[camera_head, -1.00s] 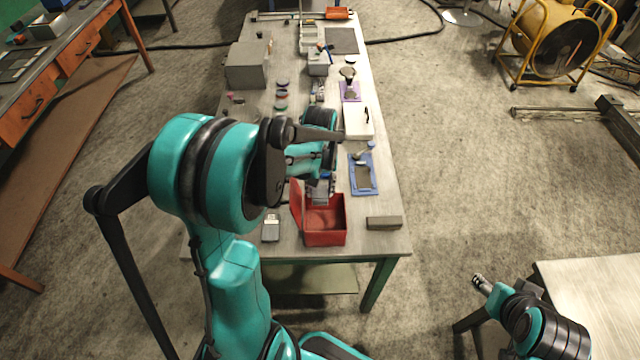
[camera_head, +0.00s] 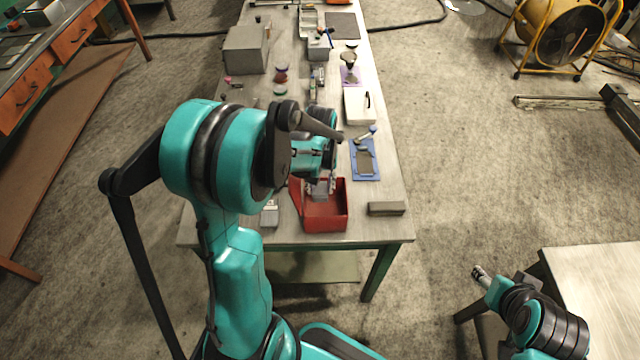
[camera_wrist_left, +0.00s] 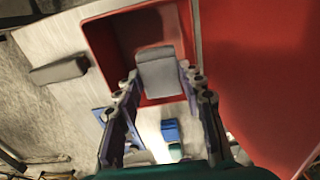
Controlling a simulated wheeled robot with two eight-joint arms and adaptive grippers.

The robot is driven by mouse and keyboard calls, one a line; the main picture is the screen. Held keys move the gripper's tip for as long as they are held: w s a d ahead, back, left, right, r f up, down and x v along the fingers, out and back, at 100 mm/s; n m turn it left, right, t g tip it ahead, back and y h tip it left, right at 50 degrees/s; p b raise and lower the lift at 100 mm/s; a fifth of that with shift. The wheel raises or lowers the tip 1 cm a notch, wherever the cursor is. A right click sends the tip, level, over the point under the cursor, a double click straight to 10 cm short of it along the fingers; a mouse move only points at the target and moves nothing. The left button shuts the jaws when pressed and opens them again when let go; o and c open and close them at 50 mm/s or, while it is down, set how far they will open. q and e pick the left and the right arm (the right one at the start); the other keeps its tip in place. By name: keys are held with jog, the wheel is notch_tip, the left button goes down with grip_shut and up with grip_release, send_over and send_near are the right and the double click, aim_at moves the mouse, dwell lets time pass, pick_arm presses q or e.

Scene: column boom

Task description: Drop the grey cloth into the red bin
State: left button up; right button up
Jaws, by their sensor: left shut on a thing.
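The red bin (camera_head: 326,225) stands open near the front edge of the long bench, with its lid (camera_head: 296,201) raised at the left. In the left wrist view the bin's red wall (camera_wrist_left: 103,42) and the wide lid (camera_wrist_left: 250,75) show. My left gripper (camera_head: 322,187) points down at the bin opening, toward its back left part. In the wrist view the left gripper (camera_wrist_left: 160,84) is shut on the grey cloth (camera_wrist_left: 158,70), which appears over the opening. In the head view the cloth (camera_head: 320,193) is small and partly hidden. My right gripper (camera_head: 480,273) is far right, away from the bench; its jaws are too small to judge.
A grey-brown block (camera_head: 386,209) lies right of the bin. A blue tray (camera_head: 366,165) and a white box (camera_head: 358,106) lie behind it. A small grey item (camera_head: 269,215) is left of the bin. A large grey box (camera_head: 246,50) stands farther back. Another table (camera_head: 600,285) is at right.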

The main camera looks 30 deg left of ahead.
aim_at(320, 188)
pick_arm(q)
jog(key=o, duration=1.2)
notch_tip(320, 188, up, 12)
jog(key=s+d+f+m+t+b, duration=0.2)
jog(key=s+d+b, duration=0.1)
jog(key=s+d+f+m+t+b, duration=0.2)
jog(key=s+d, duration=0.2)
jog(key=s+d+f+m+t+b, duration=0.2)
jog(key=s+d+f+t+b, duration=0.1)
jog(key=s, duration=0.1)
jog(key=shift+d+f+b, duration=0.1)
jog(key=shift+d+b, duration=0.2)
